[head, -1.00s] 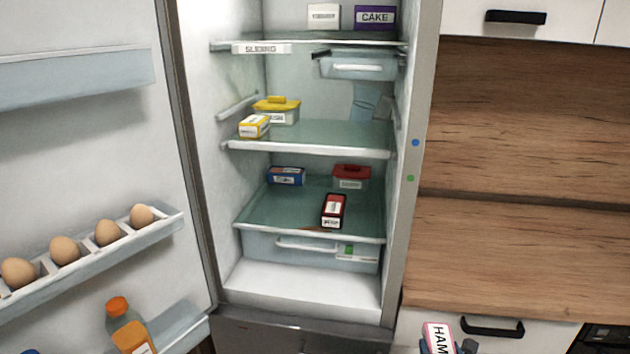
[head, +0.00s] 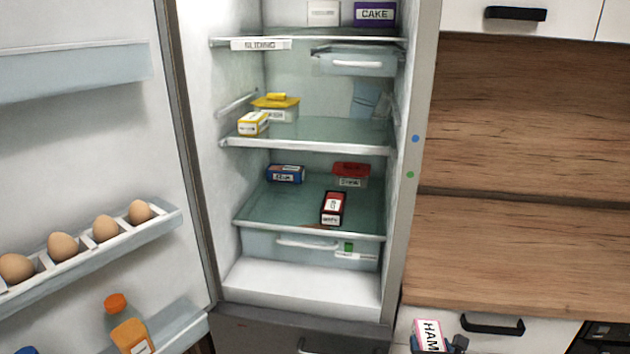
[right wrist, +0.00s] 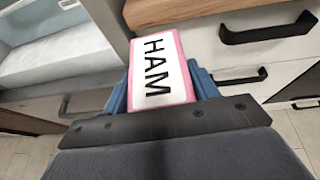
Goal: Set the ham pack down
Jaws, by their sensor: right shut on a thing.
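The ham pack (head: 429,335) is a pink-edged white box with "HAM" on it, low at the right of the head view, in front of the white drawer fronts. My right gripper (head: 438,346) is shut on it. In the right wrist view the ham pack (right wrist: 160,72) sits between the two blue fingers of my right gripper (right wrist: 162,92), held in the air. My left gripper is not in view.
The fridge is open, with packs on its lower shelf (head: 285,208) and middle shelf (head: 330,131). The wooden counter (head: 520,255) at right is clear where seen. The open door's rack (head: 150,228) holds several eggs. A drawer handle (head: 492,324) is beside the pack.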

